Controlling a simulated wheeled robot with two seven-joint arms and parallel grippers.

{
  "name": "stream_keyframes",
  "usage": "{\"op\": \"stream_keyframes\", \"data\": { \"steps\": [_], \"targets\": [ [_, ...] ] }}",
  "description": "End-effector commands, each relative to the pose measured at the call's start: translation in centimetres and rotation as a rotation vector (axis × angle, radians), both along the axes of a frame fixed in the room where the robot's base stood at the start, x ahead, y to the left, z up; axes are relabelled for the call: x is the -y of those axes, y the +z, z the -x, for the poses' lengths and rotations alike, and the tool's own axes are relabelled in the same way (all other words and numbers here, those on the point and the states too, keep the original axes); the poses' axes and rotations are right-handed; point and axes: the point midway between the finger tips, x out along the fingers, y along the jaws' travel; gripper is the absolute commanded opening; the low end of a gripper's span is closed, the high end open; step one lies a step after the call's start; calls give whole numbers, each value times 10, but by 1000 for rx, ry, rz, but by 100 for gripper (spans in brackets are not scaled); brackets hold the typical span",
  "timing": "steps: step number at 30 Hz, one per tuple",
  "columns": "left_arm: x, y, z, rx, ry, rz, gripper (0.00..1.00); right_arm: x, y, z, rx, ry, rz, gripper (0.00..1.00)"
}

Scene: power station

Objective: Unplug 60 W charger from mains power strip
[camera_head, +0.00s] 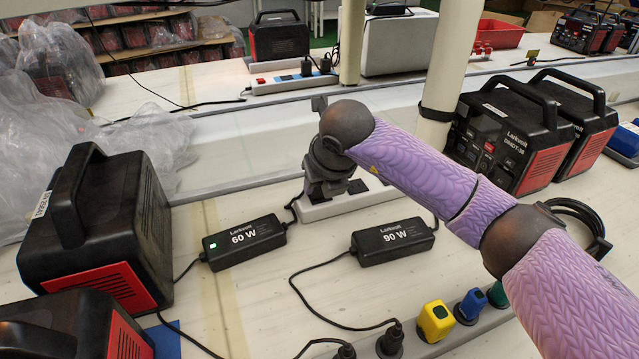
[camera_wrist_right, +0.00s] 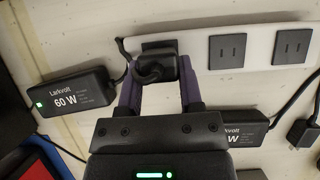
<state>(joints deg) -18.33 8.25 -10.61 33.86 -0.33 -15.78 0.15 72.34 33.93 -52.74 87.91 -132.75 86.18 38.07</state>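The 60 W charger (camera_head: 244,242) lies on the bench with its green light lit; it also shows in the right wrist view (camera_wrist_right: 75,91). Its cord leads toward the black plug (camera_wrist_right: 158,66) at the left end of the white mains power strip (camera_wrist_right: 226,41). The strip also shows in the head view (camera_head: 352,204). My right gripper (camera_wrist_right: 158,84) is over that plug, with one purple finger on each side of it. Whether the fingers press on the plug is not clear. In the head view my right gripper (camera_head: 324,184) hides most of the plug. My left gripper is not in view.
The 90 W charger (camera_head: 392,241) lies right of the 60 W one. A front strip (camera_head: 462,337) holds yellow, blue and green plugs. Power stations stand at left (camera_head: 98,230) and right (camera_head: 508,135). A pole (camera_head: 447,75) rises behind my right arm.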

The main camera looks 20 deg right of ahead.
Motion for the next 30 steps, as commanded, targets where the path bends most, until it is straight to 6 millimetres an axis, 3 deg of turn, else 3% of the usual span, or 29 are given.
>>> {"op": "stream_keyframes", "data": {
  "steps": [12,22,30],
  "targets": [
    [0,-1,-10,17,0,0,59,0,2,0,0,0,0,0],
    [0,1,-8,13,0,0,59,0,3,0,0,0,0,0],
    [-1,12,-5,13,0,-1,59,0,17,0,1,0,0,0]
  ]
}}
